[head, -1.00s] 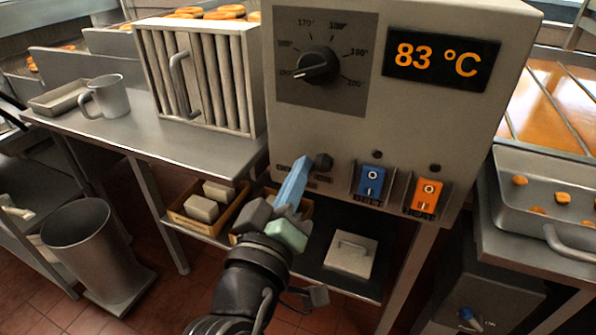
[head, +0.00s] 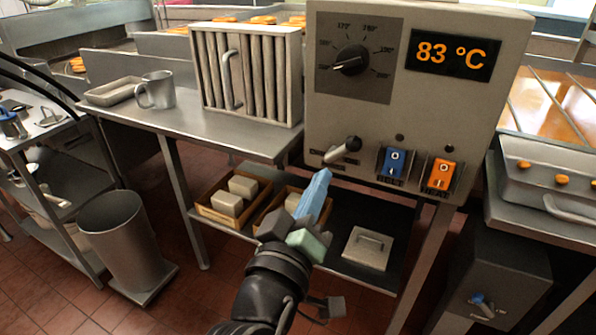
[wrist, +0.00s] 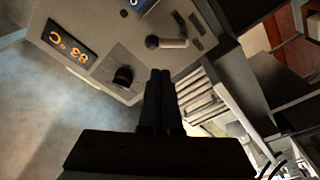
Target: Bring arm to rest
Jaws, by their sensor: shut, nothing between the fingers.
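My gripper (head: 315,193) is in the lower middle of the head view, below and in front of the control panel (head: 330,110). Its blue fingers are shut together with nothing between them. They point up toward a small lever (head: 343,151) on the panel and look apart from it. In the wrist view my gripper (wrist: 160,75) shows as two dark fingers side by side, with the lever (wrist: 168,42) beyond their tips. The black knob (head: 352,60) and the display reading 83 °C (head: 452,56) are above.
A blue switch (head: 394,164) and an orange switch (head: 440,174) sit on the panel. A steel table (head: 215,132) bears a mug (head: 158,90). Boxes of blocks (head: 228,203) and a lidded slab (head: 367,249) lie on the lower shelf. A bin (head: 122,240) stands left, a tray (head: 540,190) right.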

